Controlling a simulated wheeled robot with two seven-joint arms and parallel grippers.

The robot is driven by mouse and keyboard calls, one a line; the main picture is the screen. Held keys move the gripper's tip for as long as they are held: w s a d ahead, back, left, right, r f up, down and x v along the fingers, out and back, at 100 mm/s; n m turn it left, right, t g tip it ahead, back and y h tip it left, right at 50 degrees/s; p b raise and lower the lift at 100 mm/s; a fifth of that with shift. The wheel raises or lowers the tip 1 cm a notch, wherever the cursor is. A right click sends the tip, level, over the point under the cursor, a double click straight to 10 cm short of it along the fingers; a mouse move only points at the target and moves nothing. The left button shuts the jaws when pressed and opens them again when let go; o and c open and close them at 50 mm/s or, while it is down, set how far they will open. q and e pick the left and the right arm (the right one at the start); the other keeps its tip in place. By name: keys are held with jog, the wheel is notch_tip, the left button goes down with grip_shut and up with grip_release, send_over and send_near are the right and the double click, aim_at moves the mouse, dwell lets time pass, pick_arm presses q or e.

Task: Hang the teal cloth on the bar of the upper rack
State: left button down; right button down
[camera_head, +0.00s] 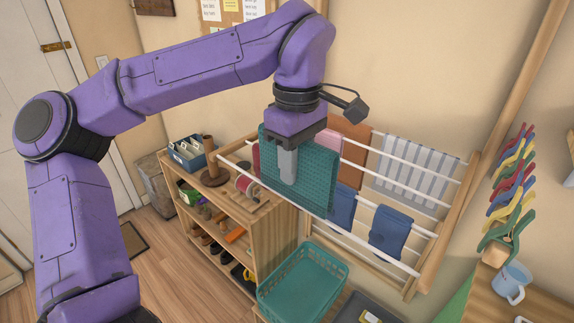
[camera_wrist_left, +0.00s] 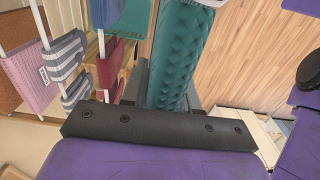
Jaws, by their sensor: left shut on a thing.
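The teal cloth (camera_head: 318,180) is held in my left gripper (camera_head: 288,170) and hangs down as a textured sheet in front of the wooden rack (camera_head: 455,215). One grey finger shows on the cloth's near face. In the left wrist view the cloth (camera_wrist_left: 180,50) runs up from between the fingers, which are mostly hidden behind the dark gripper body. The rack's front white bar (camera_head: 375,248) passes close to the cloth's lower edge; I cannot tell whether they touch. The rack's bars (camera_wrist_left: 44,25) are left of the cloth in the wrist view. My right gripper is out of view.
A brown cloth (camera_head: 353,150), a striped cloth (camera_head: 415,170) and blue cloths (camera_head: 390,232) hang on the rack. A wooden shelf (camera_head: 275,232) with shoes and small items stands at left. A teal basket (camera_head: 268,295) sits below. Coloured hangers (camera_head: 510,190) are at right.

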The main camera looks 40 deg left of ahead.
pick_arm(q)
notch_tip(320, 180, down, 13)
jog(key=b, duration=0.7)
jog(key=shift+r, duration=0.15)
jog(key=c, duration=0.8)
grip_release()
notch_tip(320, 180, up, 11)
jog(key=shift+s+f, duration=0.1)
jog(key=shift+f, duration=0.1)
